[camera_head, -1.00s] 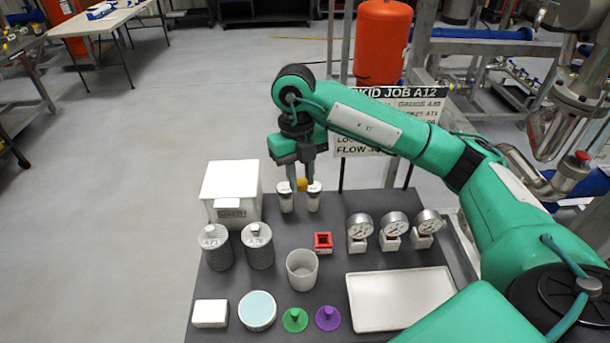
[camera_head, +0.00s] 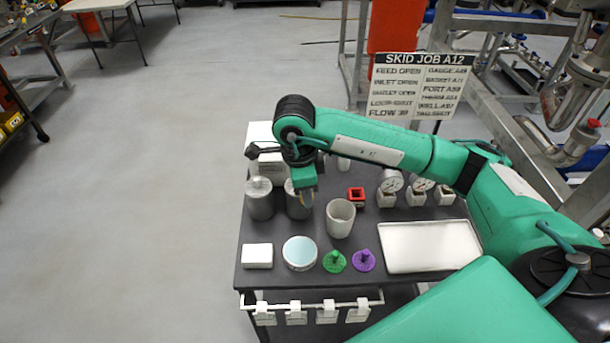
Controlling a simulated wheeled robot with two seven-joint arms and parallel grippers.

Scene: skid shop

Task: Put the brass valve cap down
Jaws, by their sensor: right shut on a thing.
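My right gripper (camera_head: 307,197) hangs over the table, in front of a grey ribbed cylinder and left of the white cup (camera_head: 340,217). My left gripper is not in view.
The dark table (camera_head: 262,229) holds a white block (camera_head: 257,256), a round pale-blue-topped dish (camera_head: 299,252), green (camera_head: 334,262) and purple (camera_head: 364,260) knobbed discs, a white tray (camera_head: 430,247), a red square part (camera_head: 356,194) and gauges (camera_head: 391,182). White clips hang along the front rail (camera_head: 310,305).

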